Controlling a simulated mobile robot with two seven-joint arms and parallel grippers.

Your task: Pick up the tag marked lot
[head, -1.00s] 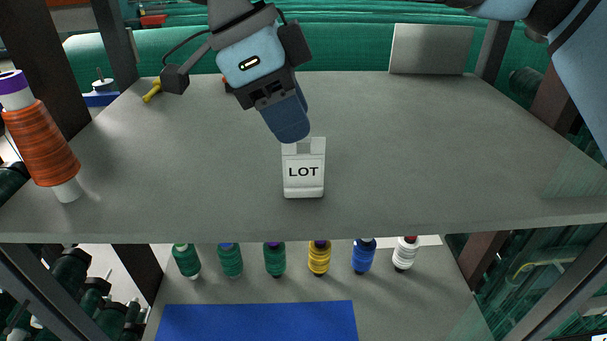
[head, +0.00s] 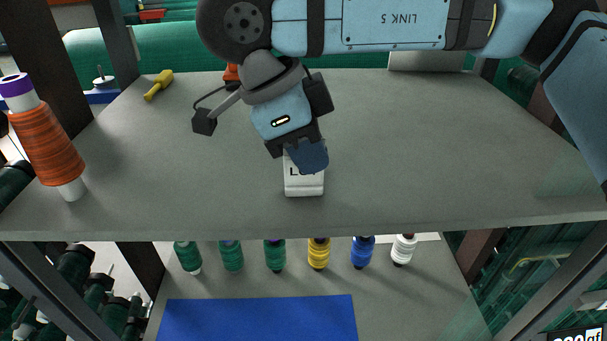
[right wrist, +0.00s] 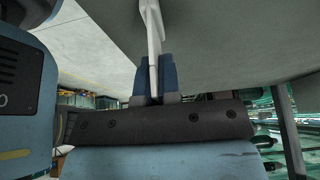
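The white tag marked LOT (head: 304,187) stands upright on a grey shelf (head: 420,160), near its front edge. My right gripper (head: 308,155) reaches down over the tag's top from behind, and its blue fingers cover part of the lettering. In the right wrist view the tag (right wrist: 153,35) shows as a thin white strip. The fingers of my right gripper (right wrist: 155,78) lie close against both sides of it, with no clear gap. The tag's foot still appears to rest on the shelf. My left gripper is not in view.
An orange spool (head: 46,145) stands at the shelf's left edge. A yellow-handled tool (head: 158,85) and a small orange object (head: 231,74) lie toward the back. A grey panel (head: 430,61) stands behind my arm. Several spools and a blue mat (head: 260,318) are on the level below.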

